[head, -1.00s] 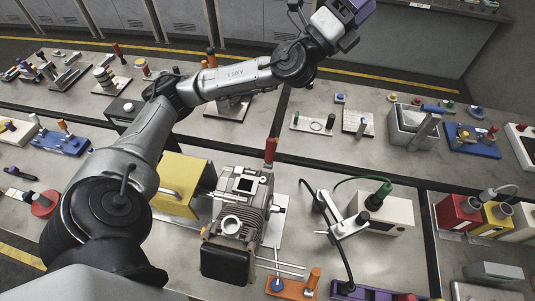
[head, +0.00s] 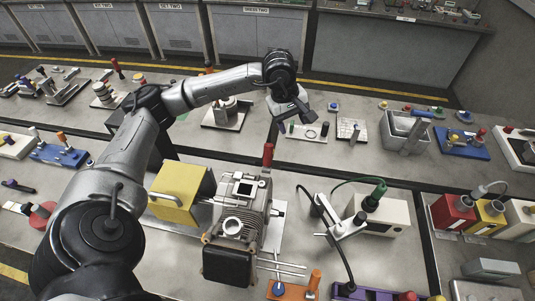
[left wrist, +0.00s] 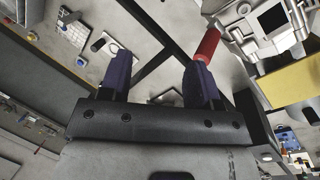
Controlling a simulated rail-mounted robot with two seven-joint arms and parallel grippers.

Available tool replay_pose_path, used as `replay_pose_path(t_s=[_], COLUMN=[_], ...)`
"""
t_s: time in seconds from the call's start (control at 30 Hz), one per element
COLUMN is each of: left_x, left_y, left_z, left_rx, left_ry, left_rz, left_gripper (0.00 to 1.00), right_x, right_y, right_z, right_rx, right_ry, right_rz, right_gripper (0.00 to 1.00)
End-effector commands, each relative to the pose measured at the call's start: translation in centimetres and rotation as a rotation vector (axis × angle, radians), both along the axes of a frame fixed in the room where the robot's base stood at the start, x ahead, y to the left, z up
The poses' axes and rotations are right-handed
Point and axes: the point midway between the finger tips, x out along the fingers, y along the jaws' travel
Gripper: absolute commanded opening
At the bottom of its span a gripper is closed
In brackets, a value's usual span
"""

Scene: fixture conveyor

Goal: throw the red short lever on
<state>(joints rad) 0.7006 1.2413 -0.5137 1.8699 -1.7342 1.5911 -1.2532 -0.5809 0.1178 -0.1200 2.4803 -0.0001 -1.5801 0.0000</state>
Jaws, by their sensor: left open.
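A lever with a red grip (head: 268,155) stands upright behind the grey engine-like machine (head: 238,215); whether it is the short lever is hard to tell. The red grip also shows in the left wrist view (left wrist: 207,45), beside the right-hand finger. My left gripper (head: 293,116) is open and empty. In the head view it hangs above and slightly right of the red grip, pointing down. Its two purple fingers are spread in the left wrist view (left wrist: 160,66). They look apart from the grip, though the right-hand finger overlaps its lower end. My right gripper is out of view.
A yellow box with a handle (head: 180,195) stands left of the machine. A clamp stand (head: 345,226) and a white box (head: 382,215) stand to its right. Another red-topped lever (head: 117,65) is far left. A grey bin (head: 405,130) stands back right.

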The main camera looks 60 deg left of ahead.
Motion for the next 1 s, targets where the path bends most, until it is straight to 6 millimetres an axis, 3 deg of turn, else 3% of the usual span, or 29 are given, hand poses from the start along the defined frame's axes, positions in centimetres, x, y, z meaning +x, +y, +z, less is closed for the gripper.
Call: replay_pose_path(t_s=[0.23, 0.47, 0.67, 1.0], left_x=[-4.4, -4.7, -5.0, -5.4], left_y=[2.6, 2.8, 2.9, 3.1], left_z=[-0.5, -0.9, -3.6, -9.7], left_rx=[0.184, 0.197, 0.196, 0.195], left_ry=[0.258, 0.274, 0.276, 0.274], left_rz=[-0.243, -0.359, -0.365, -0.362], left_gripper=[0.57, 0.57, 0.57, 0.57], right_x=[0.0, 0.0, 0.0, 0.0], right_y=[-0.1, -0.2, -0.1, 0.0], right_z=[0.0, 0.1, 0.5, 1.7], right_rx=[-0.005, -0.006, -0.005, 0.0], right_ry=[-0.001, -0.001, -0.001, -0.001], right_rz=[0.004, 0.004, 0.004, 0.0], right_gripper=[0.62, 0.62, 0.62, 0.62])
